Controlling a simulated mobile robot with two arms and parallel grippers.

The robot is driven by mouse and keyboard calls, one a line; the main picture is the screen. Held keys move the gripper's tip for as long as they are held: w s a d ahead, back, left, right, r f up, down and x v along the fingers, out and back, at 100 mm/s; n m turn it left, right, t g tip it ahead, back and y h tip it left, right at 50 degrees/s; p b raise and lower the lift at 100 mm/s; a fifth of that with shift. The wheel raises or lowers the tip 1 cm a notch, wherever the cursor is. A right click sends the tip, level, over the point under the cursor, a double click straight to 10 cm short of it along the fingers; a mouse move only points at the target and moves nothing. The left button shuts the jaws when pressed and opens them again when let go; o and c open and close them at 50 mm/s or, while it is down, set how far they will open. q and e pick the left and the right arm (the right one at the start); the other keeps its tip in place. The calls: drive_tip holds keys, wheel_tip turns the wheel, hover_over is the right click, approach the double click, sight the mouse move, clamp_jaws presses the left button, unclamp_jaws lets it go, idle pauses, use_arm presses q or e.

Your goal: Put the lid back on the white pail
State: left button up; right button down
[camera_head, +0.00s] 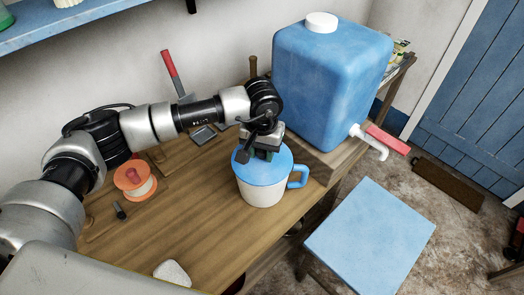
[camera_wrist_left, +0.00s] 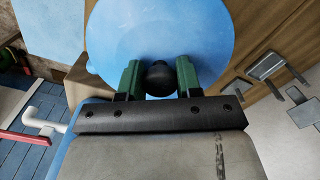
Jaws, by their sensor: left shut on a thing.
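The white pail (camera_head: 262,196) stands on the wooden bench in the head view, with a blue handle on its right side. The round blue lid (camera_head: 256,174) is at the pail's top and covers its mouth; I cannot tell whether it is fully seated or just above the rim. My left gripper (camera_head: 264,153) points down over the lid. In the left wrist view its green fingers are shut on the black knob (camera_wrist_left: 158,78) of the lid (camera_wrist_left: 160,35). The pail is hidden under the lid there. My right gripper is not in view.
A big blue water container (camera_head: 330,85) with a white tap (camera_head: 369,142) stands just behind and right of the pail. An orange-and-white spool (camera_head: 135,181) and a pale stone-like block (camera_head: 172,272) lie on the bench (camera_head: 200,235). A blue stool (camera_head: 370,232) stands in front right.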

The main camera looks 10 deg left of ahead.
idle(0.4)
use_arm(q)
drive_tip(key=o, duration=1.5)
drive_tip(key=shift+r, duration=0.15)
drive_tip(key=shift+r+p, duration=1)
drive_tip(key=shift+r, duration=2.4)
drive_tip(key=shift+c, duration=0.2)
clamp_jaws()
